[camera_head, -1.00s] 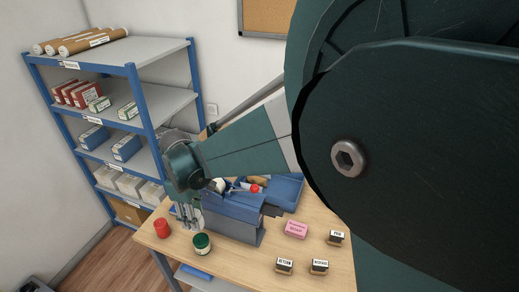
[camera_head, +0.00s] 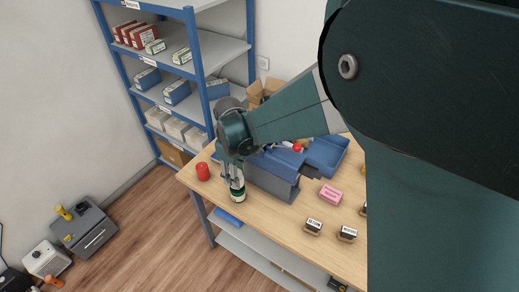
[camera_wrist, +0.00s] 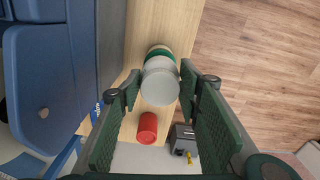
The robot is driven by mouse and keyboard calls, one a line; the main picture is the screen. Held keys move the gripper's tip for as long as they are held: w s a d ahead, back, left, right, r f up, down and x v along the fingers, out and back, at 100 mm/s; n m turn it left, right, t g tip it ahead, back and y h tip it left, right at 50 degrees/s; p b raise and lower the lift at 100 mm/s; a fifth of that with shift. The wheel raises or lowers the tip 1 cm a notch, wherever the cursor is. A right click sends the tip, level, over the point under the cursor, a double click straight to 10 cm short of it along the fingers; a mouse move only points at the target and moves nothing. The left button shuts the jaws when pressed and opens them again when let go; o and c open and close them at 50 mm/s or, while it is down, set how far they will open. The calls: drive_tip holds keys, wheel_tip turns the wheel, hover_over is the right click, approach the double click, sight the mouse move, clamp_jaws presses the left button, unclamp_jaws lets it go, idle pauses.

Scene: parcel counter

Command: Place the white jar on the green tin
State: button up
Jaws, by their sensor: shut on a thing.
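The white jar (camera_wrist: 161,84) is between the fingers of my gripper (camera_wrist: 160,90) in the wrist view, and the gripper is shut on it. The green tin (camera_wrist: 160,50) shows just beyond the jar, partly covered by it. In the head view my gripper (camera_head: 236,182) points down over the green tin (camera_head: 238,196) near the counter's front edge. The jar is mostly hidden by the fingers there. The jar is above the tin or against its top; I cannot tell if they touch.
A red tin (camera_head: 203,171) stands left of the green tin, near the counter's left corner. A blue and grey container (camera_head: 272,178) stands close to the right. A pink box (camera_head: 331,194) and black stamps (camera_head: 313,226) lie farther right. The front edge is close.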

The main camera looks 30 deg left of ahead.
drive_tip(key=shift+f, duration=1.2)
drive_tip(key=shift+f, duration=0.2)
drive_tip(key=o, duration=0.9)
drive_tip(key=shift+r, duration=0.15)
drive_tip(key=shift+r, duration=6.1)
